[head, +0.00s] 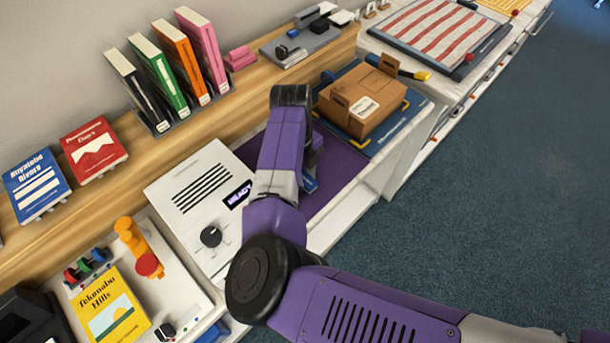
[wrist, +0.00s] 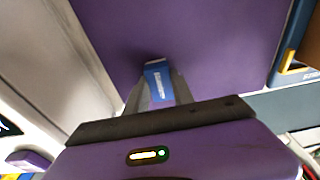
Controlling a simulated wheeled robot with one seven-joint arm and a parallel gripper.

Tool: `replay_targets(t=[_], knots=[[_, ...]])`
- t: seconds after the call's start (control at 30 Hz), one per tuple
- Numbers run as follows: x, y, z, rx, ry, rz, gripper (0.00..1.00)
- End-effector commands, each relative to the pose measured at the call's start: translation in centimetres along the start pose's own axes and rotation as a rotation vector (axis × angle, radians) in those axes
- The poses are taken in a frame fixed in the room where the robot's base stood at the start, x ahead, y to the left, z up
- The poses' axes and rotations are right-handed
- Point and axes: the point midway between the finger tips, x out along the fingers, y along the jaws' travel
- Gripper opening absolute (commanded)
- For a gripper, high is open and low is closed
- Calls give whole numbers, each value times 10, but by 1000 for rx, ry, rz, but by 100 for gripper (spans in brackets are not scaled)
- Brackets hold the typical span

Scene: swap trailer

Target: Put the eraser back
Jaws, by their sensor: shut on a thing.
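My gripper (wrist: 158,85) is shut on a small blue block with white print, which I take to be the eraser (wrist: 158,80). The eraser sits between the two fingertips, over a purple mat (wrist: 215,40). I cannot tell whether it touches the mat. In the head view my arm hides most of the gripper, and a bit of the blue eraser (head: 309,184) shows beside it. The purple mat (head: 340,165) lies between a white device and a blue tray.
A cardboard box (head: 362,101) stands on the blue tray (head: 397,125) to the right of the mat. The white device (head: 170,188) with a knob is to the left. Upright books (head: 165,66) and a grey tray (head: 318,38) stand on the wooden shelf behind.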

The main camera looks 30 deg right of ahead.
Motion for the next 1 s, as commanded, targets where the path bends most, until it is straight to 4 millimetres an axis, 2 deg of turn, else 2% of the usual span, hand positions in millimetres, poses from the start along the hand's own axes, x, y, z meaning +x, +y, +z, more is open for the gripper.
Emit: replay_targets(t=[0.03, 0.13, 0.57, 0.67, 1.0], knots=[[2, 0, 0, 0, 0, 0, 31], [1, 0, 0, 0, 0, 0, 51], [-5, 0, 0, 0, 0, 0, 51], [-17, 0, 1, 1, -2, -1, 51], [-85, 0, 1, 1, -3, 0, 51]])
